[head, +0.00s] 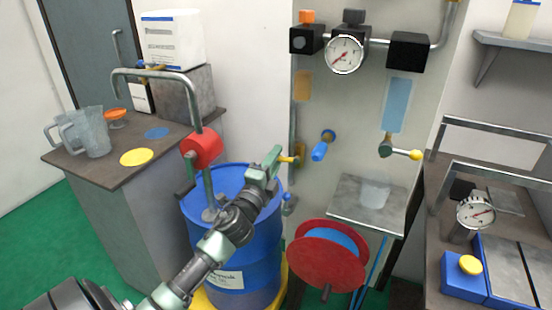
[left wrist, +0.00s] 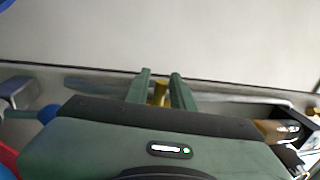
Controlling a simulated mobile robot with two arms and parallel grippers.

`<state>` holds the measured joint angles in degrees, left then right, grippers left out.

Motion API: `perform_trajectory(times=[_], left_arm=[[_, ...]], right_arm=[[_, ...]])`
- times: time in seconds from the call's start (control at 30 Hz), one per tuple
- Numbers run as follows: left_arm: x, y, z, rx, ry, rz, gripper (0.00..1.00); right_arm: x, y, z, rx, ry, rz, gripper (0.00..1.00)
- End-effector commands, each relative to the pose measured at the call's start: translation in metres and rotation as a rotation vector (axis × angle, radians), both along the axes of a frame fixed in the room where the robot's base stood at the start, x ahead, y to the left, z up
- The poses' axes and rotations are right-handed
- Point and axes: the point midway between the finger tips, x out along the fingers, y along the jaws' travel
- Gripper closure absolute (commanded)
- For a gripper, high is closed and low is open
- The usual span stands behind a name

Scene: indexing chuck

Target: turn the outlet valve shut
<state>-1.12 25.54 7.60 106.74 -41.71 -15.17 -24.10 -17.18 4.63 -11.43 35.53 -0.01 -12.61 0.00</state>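No label tells me which valve is the outlet valve. A yellow valve handle (head: 288,159) sticks out at the left edge of the wall panel. My left gripper (head: 276,160) is at this handle. In the left wrist view the yellow handle (left wrist: 160,93) stands between the two fingers (left wrist: 161,88), with a narrow gap showing beside it. The fingers look apart, not closed on it. Right of it, a blue-handled valve (head: 322,146) sits on the panel. Further right, a valve has a lever with a yellow tip (head: 415,155). My right gripper is not in view.
A blue drum (head: 245,255) with a red pump (head: 203,147) stands below my left arm. A red hose reel (head: 326,268) is below the panel. A gauge (head: 345,54) is at the top. A grey shelf (head: 368,206) juts out. A cabinet with jugs (head: 88,132) is at left.

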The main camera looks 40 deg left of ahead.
Motion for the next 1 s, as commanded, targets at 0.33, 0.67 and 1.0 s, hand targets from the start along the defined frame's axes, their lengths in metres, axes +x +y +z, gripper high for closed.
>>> perform_trajectory(times=[0.33,0.67,1.0], left_arm=[[-0.001,-0.001,0.000,0.001,-0.001,-0.001,0.65],[-0.045,-0.011,-0.012,0.000,0.002,-0.001,0.65],[-0.075,-0.018,-0.016,0.001,0.000,0.000,0.65]], right_arm=[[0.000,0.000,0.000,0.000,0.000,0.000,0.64],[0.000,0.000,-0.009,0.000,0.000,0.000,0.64],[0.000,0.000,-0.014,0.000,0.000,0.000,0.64]])
